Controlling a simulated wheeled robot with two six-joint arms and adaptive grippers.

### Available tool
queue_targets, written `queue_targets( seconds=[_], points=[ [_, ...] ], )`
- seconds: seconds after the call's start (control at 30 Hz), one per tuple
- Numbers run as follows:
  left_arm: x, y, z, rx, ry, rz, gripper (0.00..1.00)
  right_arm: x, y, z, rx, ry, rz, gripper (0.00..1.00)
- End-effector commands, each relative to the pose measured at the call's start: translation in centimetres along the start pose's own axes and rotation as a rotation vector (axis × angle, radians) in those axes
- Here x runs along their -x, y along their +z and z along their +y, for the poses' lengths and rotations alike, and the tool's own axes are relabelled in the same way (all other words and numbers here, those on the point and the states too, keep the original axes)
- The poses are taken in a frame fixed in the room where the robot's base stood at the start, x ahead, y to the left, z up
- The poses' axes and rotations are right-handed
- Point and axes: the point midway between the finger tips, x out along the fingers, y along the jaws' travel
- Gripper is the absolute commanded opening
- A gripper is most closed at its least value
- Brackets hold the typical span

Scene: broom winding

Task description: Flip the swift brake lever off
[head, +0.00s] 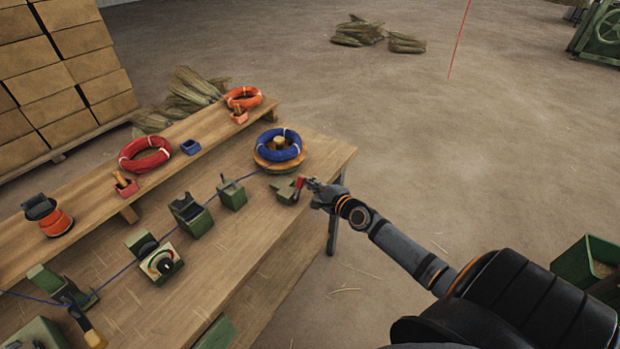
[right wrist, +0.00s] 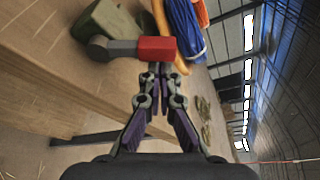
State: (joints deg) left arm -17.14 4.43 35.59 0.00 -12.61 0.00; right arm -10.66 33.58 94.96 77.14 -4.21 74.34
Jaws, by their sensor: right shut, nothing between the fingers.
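The swift brake is a green block (head: 284,194) near the table's right end, with a red-tipped lever (head: 299,183). In the right wrist view the lever's red handle (right wrist: 156,49) lies across the picture on a grey arm from the green block (right wrist: 118,20). My right gripper (head: 312,184) is shut and empty, its fingertips right at the red handle. The fingertips (right wrist: 157,72) appear just below the handle in the wrist view; I cannot tell if they touch. The swift (head: 268,166) stands behind the brake, carrying a blue coil (head: 290,146). My left gripper is out of view.
A row of green devices, including a dial gauge (head: 160,264), runs along the wooden table (head: 215,270). A raised shelf (head: 90,203) behind holds a red coil (head: 145,154) and an orange coil (head: 243,97). The floor right of the table is mostly free.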

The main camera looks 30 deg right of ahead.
Motion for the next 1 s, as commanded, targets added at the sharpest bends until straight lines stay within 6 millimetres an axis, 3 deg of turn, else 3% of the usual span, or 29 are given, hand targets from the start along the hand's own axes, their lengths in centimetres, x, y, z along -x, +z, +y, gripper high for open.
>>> queue_targets(
  seconds=[0.1, 0.63, 1.0],
  points=[
    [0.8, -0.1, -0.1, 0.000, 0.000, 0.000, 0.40, 0.3, 0.6, -0.1, -0.002, 0.001, 0.001, 0.00],
    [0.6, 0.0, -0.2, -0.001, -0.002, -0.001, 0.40, 0.3, 0.7, 0.1, 0.019, -0.007, 0.001, 0.00],
    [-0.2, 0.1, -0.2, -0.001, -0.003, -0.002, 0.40, 0.7, 1.7, 0.1, 0.187, -0.068, -0.001, 0.00]
  ],
)
